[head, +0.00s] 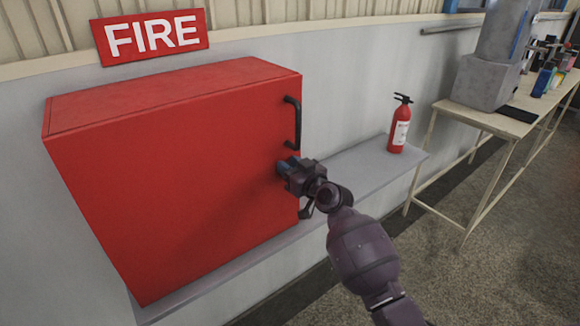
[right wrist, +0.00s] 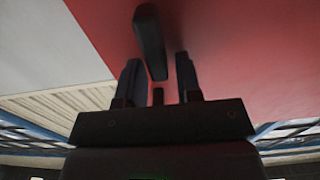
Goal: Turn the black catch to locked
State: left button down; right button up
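My right gripper (head: 281,168) is at that edge, just below the handle. In the right wrist view, the two fingers of my right gripper (right wrist: 158,60) stand apart. A black bar (right wrist: 149,40) shows against the red door, between and beyond the fingertips; I cannot tell surely whether it is the catch. No contact shows. In the head view the gripper hides the catch area. My left gripper is out of view.
A grey ledge (head: 345,172) runs below and right of the cabinet, with a fire extinguisher (head: 400,125) standing on it. A FIRE sign (head: 153,36) is above. A cream table (head: 470,116) with equipment stands at the right. The floor between is clear.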

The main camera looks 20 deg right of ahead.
grip_shut()
jog(key=shift+d+m, duration=0.1)
jog(key=shift+m, duration=0.2)
jog(key=m, duration=0.2)
jog(key=shift+w+d+m, duration=0.1)
jog(key=shift+d+m, duration=0.2)
jog(key=f+m, duration=0.1)
jog(key=m, duration=0.4)
jog(key=d+m, duration=0.1)
jog(key=m, duration=0.3)
jog(key=f+m+p, duration=0.1)
jog(key=m, duration=0.4)
jog(key=shift+w+d+f+m, duration=0.3)
jog(key=shift+w+d, duration=0.05)
